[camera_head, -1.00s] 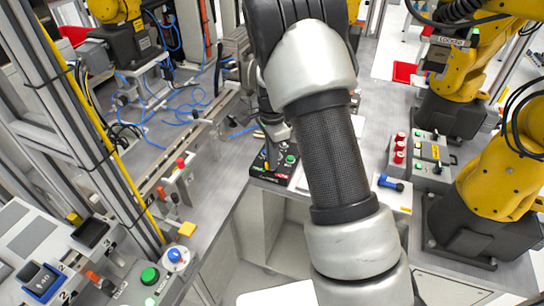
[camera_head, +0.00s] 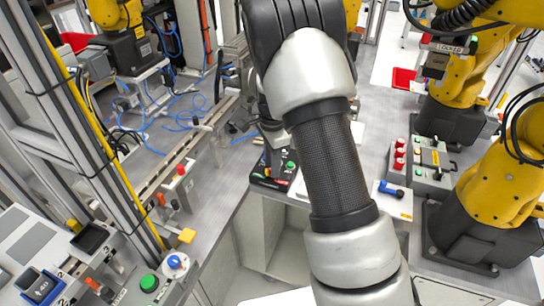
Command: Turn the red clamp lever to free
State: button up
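A small black panel (camera_head: 262,183) stands at the table edge near the middle, with a green button (camera_head: 291,166) and small green and red marks on its front. My gripper (camera_head: 274,150) points down over this panel, partly hidden by my own arm. Its fingers are too small and dark to tell whether they are open or shut, or whether they touch anything. I cannot make out a red clamp lever for certain; any lever under my gripper is hidden. A red knob (camera_head: 181,170) stands upright on the rail to the left.
Yellow robot arms (camera_head: 510,180) stand close on the right. A grey box with red buttons (camera_head: 399,160) and a blue-handled part (camera_head: 391,190) lie right of my arm. Blue hoses (camera_head: 170,120) and a long rail are on the left. A button console (camera_head: 60,265) is at lower left.

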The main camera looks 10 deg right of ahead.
notch_tip(320, 180, up, 17)
jog(key=shift+r+p, duration=0.2)
jog(key=shift+p, duration=0.2)
jog(key=s+r+n+t+p, duration=0.35)
jog(key=s+r+n, duration=0.9)
jog(key=s, duration=0.65)
jog(key=s+r+n+t, duration=0.1)
jog(key=s+n+t, duration=0.1)
jog(key=s, duration=0.6)
jog(key=shift+s+n+p, duration=0.2)
jog(key=shift+n+p, duration=0.25)
jog(key=shift+n, duration=0.3)
